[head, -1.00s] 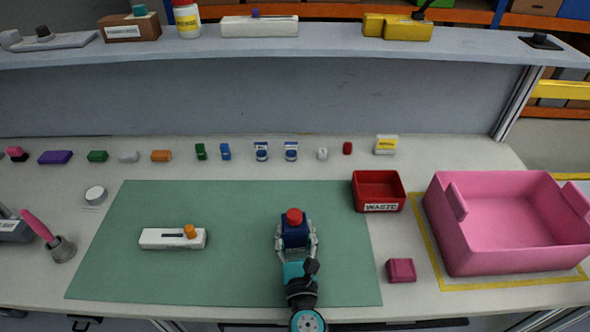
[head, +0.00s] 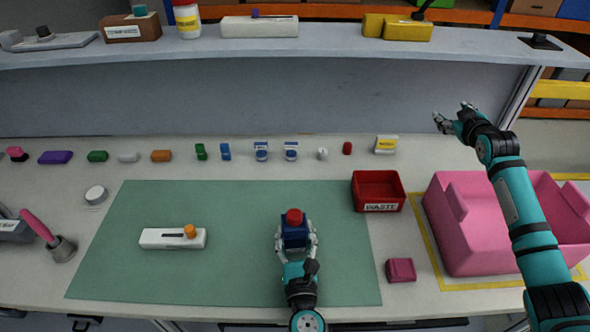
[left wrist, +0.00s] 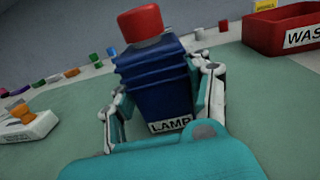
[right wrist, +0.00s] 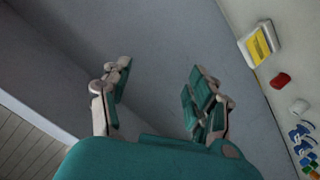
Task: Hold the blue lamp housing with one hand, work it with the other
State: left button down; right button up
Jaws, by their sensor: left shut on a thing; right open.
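The blue lamp housing (head: 295,235) with a red knob (head: 294,216) on top stands upright on the green mat (head: 240,280). In the left wrist view the housing (left wrist: 158,82) shows a label reading LAMP. My left gripper (head: 296,246) is shut on the housing, with one finger on each side. My right gripper (head: 454,113) is open and empty, raised in front of the shelf wall, to the right of and well away from the housing. In the right wrist view its fingers (right wrist: 158,95) are spread apart with nothing between them.
A white slider block (head: 160,239) with an orange knob lies on the mat's left. A red waste bin (head: 379,206), a dark pink block (head: 400,270) and a large pink bin (head: 455,240) stand to the right. Several small coloured parts line the back. The mat between is clear.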

jog(key=s+a+r+n+g+y, duration=0.2)
jog(key=s+a+n+g+y, duration=0.15)
jog(key=a, duration=1.35)
jog(key=s+a+r+n+g+y, duration=0.2)
jog(key=a+g+y, duration=0.2)
jog(key=a, duration=1.4)
jog(key=n+g+h, duration=0.5)
jog(key=g+h, duration=0.2)
jog(key=g, duration=0.1)
send_near(295, 214)
jog(key=shift+m+t+y, duration=0.25)
jog(key=f, duration=0.9)
jog(key=shift+s+d, duration=0.15)
jog(key=shift+s, duration=0.05)
